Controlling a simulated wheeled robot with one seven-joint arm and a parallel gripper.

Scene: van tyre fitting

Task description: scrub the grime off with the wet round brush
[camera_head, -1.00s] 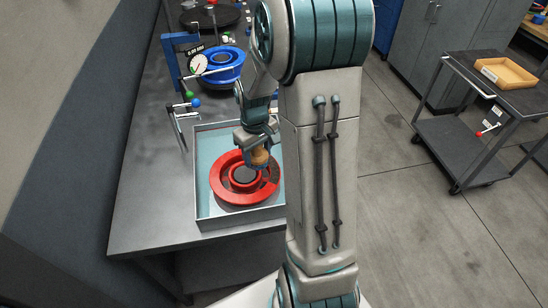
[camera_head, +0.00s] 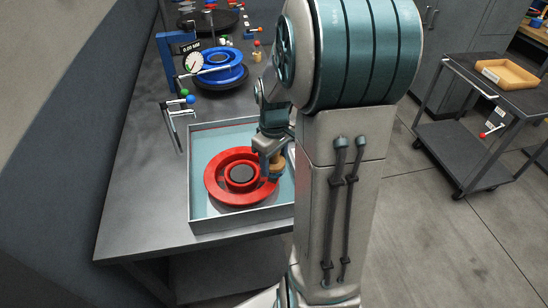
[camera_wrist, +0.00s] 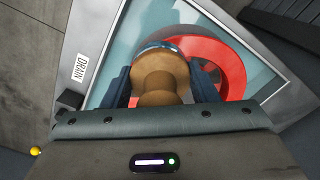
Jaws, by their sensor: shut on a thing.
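A red wheel-shaped ring (camera_head: 222,194) with a dark centre lies flat in a shallow tray (camera_head: 240,223) with a pale blue floor. Part of the ring shows in the wrist view (camera_wrist: 232,62). My gripper (camera_head: 268,172) is shut on the round brush (camera_head: 277,162), which has a wooden handle (camera_wrist: 160,78). The brush is over the ring's right side. Its bristles are hidden, so I cannot tell whether they touch. The visible red surface looks clean. Any grime under the brush and gripper is hidden.
A stand with a dial gauge (camera_head: 193,62) and blue rings (camera_head: 216,72) are behind the tray. The bench (camera_head: 130,200) is clear at left. A cart (camera_head: 460,140) stands at right.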

